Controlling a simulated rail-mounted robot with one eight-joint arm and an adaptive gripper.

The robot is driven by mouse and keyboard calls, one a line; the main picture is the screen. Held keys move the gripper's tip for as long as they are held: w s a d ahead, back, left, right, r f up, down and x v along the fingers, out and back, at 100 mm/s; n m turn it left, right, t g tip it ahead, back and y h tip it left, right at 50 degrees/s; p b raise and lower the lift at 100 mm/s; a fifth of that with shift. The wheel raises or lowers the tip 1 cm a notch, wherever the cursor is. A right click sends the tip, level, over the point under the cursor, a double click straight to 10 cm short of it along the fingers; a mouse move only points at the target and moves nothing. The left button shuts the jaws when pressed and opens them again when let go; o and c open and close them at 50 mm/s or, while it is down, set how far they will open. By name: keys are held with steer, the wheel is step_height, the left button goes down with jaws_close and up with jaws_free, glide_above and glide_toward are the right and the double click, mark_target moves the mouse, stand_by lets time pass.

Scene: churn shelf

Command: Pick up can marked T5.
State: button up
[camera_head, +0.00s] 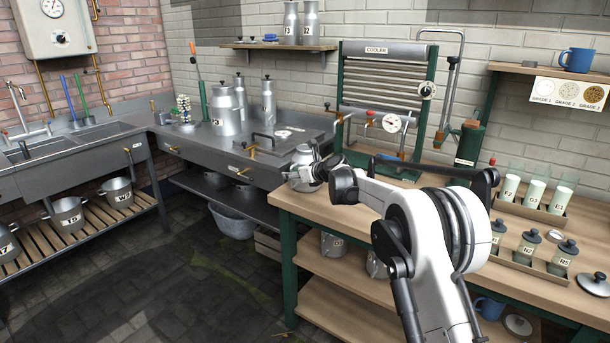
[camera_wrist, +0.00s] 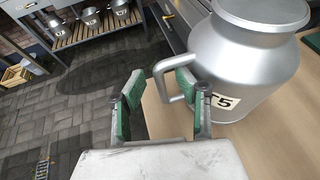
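The can marked T5 (camera_wrist: 250,65) is a silver metal can with a lid and a side handle (camera_wrist: 160,82). It stands upright on the wooden bench and fills the upper right of the wrist view. In the head view the can (camera_head: 303,158) is at the bench's left end, partly hidden by my wrist. My gripper (camera_wrist: 158,88) is open, its green-padded fingers spread apart. The handle lies at the fingertips, partly behind the right finger. I cannot tell whether they touch. In the head view my gripper's fingers are hard to make out beside the can.
The wooden bench (camera_head: 345,210) carries a cooler (camera_head: 385,95) behind my arm and trays of cups and small jars at right. A steel counter (camera_head: 215,150) stands left of the can. Open floor (camera_head: 150,270) lies in front of the counter.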

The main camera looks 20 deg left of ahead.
steer(key=shift+w+a+f, duration=0.15)
steer(key=shift+w+a, duration=0.05)
steer(key=shift+a, duration=0.2)
jaws_close()
